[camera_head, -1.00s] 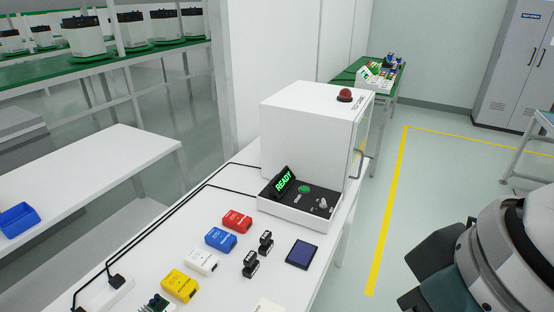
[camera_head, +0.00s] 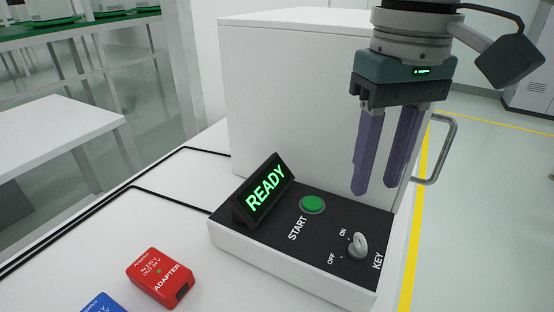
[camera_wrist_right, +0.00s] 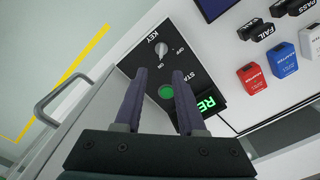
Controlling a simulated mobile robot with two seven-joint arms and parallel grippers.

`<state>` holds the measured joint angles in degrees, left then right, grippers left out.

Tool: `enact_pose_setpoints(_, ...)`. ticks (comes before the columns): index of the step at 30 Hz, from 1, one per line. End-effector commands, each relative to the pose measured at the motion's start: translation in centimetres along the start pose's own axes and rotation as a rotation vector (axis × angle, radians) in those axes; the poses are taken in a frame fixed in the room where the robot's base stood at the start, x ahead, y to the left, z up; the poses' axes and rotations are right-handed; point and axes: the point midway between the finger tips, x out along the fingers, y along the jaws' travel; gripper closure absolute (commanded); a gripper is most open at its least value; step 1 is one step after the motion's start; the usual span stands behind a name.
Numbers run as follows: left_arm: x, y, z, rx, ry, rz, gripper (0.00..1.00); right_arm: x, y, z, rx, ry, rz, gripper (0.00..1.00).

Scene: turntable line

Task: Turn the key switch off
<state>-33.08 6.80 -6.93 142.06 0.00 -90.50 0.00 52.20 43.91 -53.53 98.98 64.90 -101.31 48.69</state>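The key switch (camera_head: 358,245) is a small silver key on the black control panel (camera_head: 290,238), between the ON and OFF marks and the word KEY. Its handle seems turned toward ON, though it is small. It also shows in the right wrist view (camera_wrist_right: 161,48). My right gripper (camera_head: 374,190) points down above the panel, fingers apart and empty, with its tips above the key and not touching it. In the right wrist view the key lies just beyond the open fingertips (camera_wrist_right: 159,72). My left gripper is not in view.
A green START button (camera_head: 312,204) and a lit READY display (camera_head: 266,190) share the panel. A white cabinet (camera_head: 285,90) stands behind, its handle (camera_head: 445,150) at the right. A red adapter (camera_head: 161,277) lies on the white table, left of the panel.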

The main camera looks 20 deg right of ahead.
Motion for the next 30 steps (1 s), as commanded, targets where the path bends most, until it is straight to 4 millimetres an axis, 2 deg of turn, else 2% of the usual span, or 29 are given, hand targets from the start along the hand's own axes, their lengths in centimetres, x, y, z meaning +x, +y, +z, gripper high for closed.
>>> enact_pose_setpoints(9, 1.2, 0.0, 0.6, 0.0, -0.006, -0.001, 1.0, 6.0, 0.0, 0.1, -0.002, -0.002, 0.001, 0.61)
enact_pose_setpoints(15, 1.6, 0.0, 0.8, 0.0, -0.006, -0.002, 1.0, 8.5, 0.0, 0.1, -0.004, 0.0, 0.0, 0.61)
enact_pose_setpoints(26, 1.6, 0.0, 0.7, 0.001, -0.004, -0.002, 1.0, 9.0, 0.0, 0.1, -0.005, 0.002, 0.0, 0.61)
enact_pose_setpoints(30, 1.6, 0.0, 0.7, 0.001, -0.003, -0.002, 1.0, 9.0, 0.0, 0.1, -0.005, 0.001, 0.0, 0.77)
